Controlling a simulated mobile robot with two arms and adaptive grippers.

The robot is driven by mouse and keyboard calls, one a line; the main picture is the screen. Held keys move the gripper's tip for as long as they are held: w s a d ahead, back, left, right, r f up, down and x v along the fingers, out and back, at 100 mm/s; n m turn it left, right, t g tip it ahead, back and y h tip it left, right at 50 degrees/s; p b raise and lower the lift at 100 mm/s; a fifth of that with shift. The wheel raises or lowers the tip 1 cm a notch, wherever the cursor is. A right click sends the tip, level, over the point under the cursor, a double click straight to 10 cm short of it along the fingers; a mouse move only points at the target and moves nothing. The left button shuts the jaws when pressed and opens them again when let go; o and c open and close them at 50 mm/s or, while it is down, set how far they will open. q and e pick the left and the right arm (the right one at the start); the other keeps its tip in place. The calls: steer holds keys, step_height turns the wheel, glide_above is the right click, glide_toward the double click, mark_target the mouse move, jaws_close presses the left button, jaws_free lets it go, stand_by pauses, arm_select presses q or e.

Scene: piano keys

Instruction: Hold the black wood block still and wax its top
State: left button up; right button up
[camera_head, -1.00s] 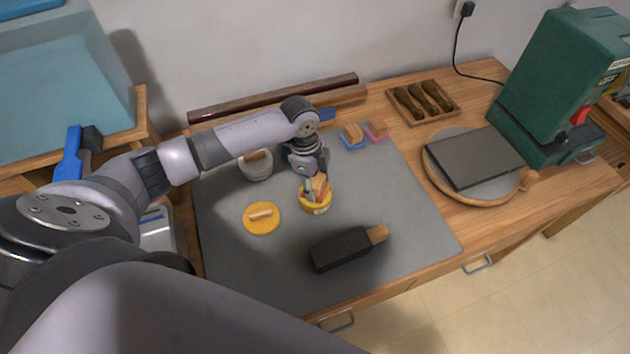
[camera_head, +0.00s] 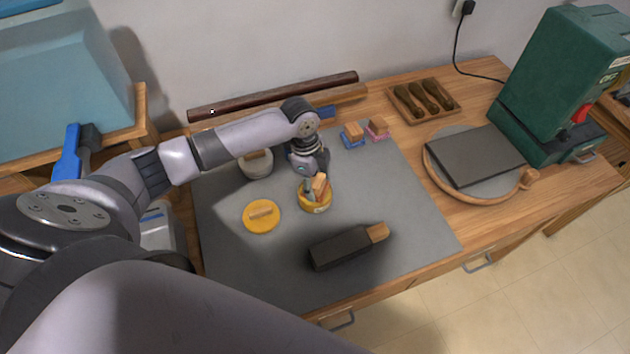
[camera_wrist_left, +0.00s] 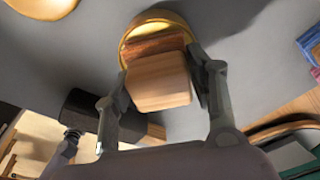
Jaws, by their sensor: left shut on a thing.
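The black wood block (camera_head: 340,249) lies on the grey mat, with a bare wooden end pointing right. In the left wrist view it shows (camera_wrist_left: 82,108) partly behind a finger. My left gripper (camera_head: 316,184) is shut on a small wooden applicator (camera_head: 321,184), which also shows between the fingers in the left wrist view (camera_wrist_left: 158,82). The applicator is at the mouth of the yellow wax tin (camera_head: 316,205); its lower part is hidden. The tin's yellow lid (camera_head: 261,222) lies to its left. My right gripper is not in view.
Two more wooden-handled blocks, one blue-based (camera_head: 353,140) and one pink-based (camera_head: 377,130), stand at the mat's back. A grey pot (camera_head: 256,166) sits behind the lid. A tool tray (camera_head: 423,114) and green machine (camera_head: 553,90) stand right. The mat's front right is clear.

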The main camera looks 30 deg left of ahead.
mark_target(318, 180)
arm_select(q)
steer(key=shift+s+f, duration=0.1)
stand_by(1.3)
steer(key=shift+p, duration=0.4)
step_height(318, 180, up, 7)
steer(key=p, duration=0.7)
stand_by(0.4)
